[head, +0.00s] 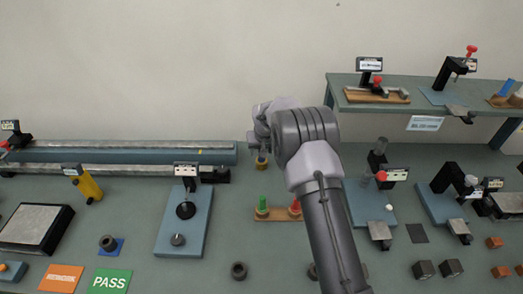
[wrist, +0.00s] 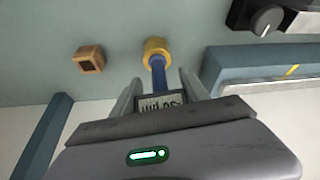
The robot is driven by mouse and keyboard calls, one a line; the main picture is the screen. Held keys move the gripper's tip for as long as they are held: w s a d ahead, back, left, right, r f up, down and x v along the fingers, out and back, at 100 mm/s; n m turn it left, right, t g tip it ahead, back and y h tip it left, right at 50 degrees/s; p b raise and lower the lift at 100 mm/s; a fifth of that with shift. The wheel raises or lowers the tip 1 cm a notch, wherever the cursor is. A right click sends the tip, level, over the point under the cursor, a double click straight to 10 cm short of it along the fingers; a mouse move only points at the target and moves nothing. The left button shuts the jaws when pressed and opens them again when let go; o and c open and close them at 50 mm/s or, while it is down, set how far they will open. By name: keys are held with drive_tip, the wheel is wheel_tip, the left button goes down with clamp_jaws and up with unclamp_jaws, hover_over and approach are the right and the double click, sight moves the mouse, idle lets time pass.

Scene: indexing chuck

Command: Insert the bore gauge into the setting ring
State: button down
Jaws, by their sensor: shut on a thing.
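My gripper (head: 259,147) is above the back middle of the bench in the head view. In the wrist view my gripper (wrist: 160,88) is shut on the bore gauge (wrist: 158,76), which has a small display between the fingers and a blue stem. A gold-coloured ring-like piece (wrist: 156,46) shows at the stem's far end, and as a yellow piece (head: 262,163) below the gripper in the head view. I cannot tell whether this is the gauge's own tip or a separate setting ring. The head view mostly hides the gauge behind my wrist.
A wooden block with a square hole (wrist: 90,60) is beside the stem in the wrist view. A wooden stand (head: 277,214) carries green and red plugs. A dark ring (head: 239,271) lies in front, and another (head: 108,242) sits on a blue pad. A raised shelf (head: 430,97) is at right.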

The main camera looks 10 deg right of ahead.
drive_tip(key=shift+c, duration=2.4)
unclamp_jaws()
drive_tip(key=s+f+b+v, duration=0.1)
drive_tip(key=s+v, duration=0.1)
drive_tip(key=v, duration=1)
drive_tip(key=s+f+b+v, duration=0.1)
drive_tip(key=s+v, duration=0.1)
drive_tip(key=v, duration=1)
drive_tip(key=s+a+r+m+y+b, duration=0.1)
drive_tip(key=s+r+b, duration=0.1)
drive_tip(key=s, duration=0.5)
drive_tip(key=s+a+r+m+b, duration=0.1)
drive_tip(key=s+r+b, duration=0.1)
drive_tip(key=s, duration=0.6)
drive_tip(key=s+a+f+m+b, duration=0.1)
drive_tip(key=s+f+b, duration=0.1)
drive_tip(key=s, duration=0.6)
drive_tip(key=s+a+f+m+t+y+b, duration=0.1)
drive_tip(key=s+f, duration=0.3)
drive_tip(key=s, duration=0.5)
drive_tip(key=shift+s+f+b, duration=0.3)
drive_tip(key=shift+f+b, duration=0.1)
drive_tip(key=shift+b, duration=0.45)
